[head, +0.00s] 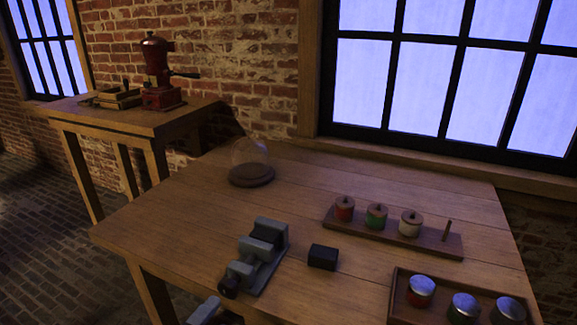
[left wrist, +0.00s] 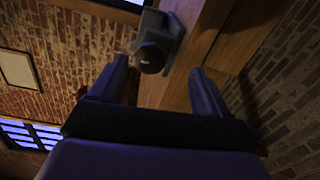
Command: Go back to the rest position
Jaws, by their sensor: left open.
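My left gripper (head: 205,312) shows only in part at the bottom edge of the head view, in front of the workbench (head: 180,225). In the left wrist view its two fingers (left wrist: 160,88) are spread apart with nothing held between them. The grey vise (head: 262,250) stands on the bench just beyond the gripper. Its dark round handle end (left wrist: 151,53) shows ahead of the fingers in the left wrist view. My right gripper is not in view.
A black block (head: 323,257) lies beside the vise. A tray (head: 398,300) holds three silver-lidded jars. A glass dome (head: 250,155) stands behind. A side table (head: 120,117) bears a red grinder (head: 160,98).

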